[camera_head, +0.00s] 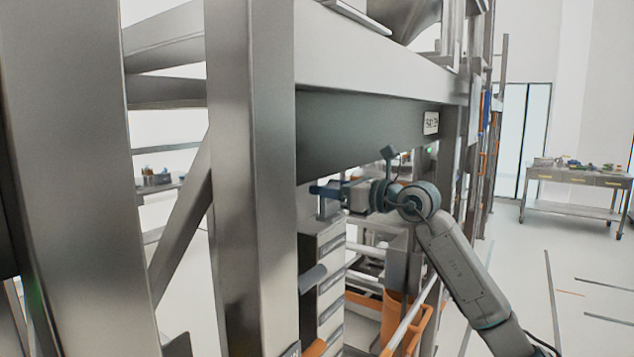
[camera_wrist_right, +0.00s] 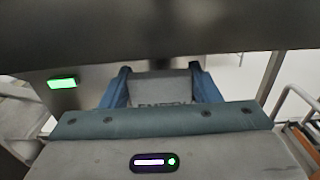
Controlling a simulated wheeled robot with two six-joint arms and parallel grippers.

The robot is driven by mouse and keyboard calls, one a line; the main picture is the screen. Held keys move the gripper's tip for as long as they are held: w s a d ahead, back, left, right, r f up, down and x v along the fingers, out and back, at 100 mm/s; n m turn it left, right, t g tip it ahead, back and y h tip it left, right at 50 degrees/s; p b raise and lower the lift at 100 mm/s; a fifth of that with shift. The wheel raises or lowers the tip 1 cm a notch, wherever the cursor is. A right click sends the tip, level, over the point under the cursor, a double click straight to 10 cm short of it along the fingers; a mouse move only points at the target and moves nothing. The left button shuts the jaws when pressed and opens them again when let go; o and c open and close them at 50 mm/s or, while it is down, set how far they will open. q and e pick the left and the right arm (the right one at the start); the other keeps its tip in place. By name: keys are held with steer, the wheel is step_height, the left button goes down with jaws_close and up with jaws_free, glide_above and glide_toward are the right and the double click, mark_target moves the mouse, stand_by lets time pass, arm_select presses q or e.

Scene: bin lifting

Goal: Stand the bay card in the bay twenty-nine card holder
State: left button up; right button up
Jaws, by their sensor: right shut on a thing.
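My right gripper (camera_head: 322,190) reaches in from the right, under the rack's grey beam (camera_head: 370,125). Its blue fingers are shut on a grey card, and they show on both sides of it in the right wrist view (camera_wrist_right: 163,78). The bay card (camera_wrist_right: 160,90) bears dark letters that seem to read EMPTY, partly hidden by the gripper body. A small white plate (camera_head: 431,123) on the beam has dark text that seems to end in 29. I cannot make out the card holder for certain. My left gripper is not in view.
A stack of grey drawer-like boxes (camera_head: 322,270) stands just below the gripper. A thick grey upright (camera_head: 250,180) is close on the left. An orange bin (camera_head: 395,315) is low behind my arm. A table (camera_head: 575,177) stands far right, with open floor before it.

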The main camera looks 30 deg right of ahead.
steer(key=shift+w+a+r+p, duration=0.2)
steer(key=shift+w+a+p, duration=0.1)
steer(key=shift+w+p, duration=0.3)
steer(key=shift+w+a+r+p, duration=0.15)
steer(key=shift+w+a+p, duration=0.15)
steer(key=shift+w+p, duration=0.25)
steer(key=shift+w+a+f+p, duration=0.25)
steer(key=shift+w+f, duration=0.35)
steer(key=shift+f, duration=0.5)
steer(key=shift+s+d, duration=0.25)
steer(key=shift+f, duration=0.1)
steer(key=o, duration=1.1)
steer(key=shift+w+a, duration=0.15)
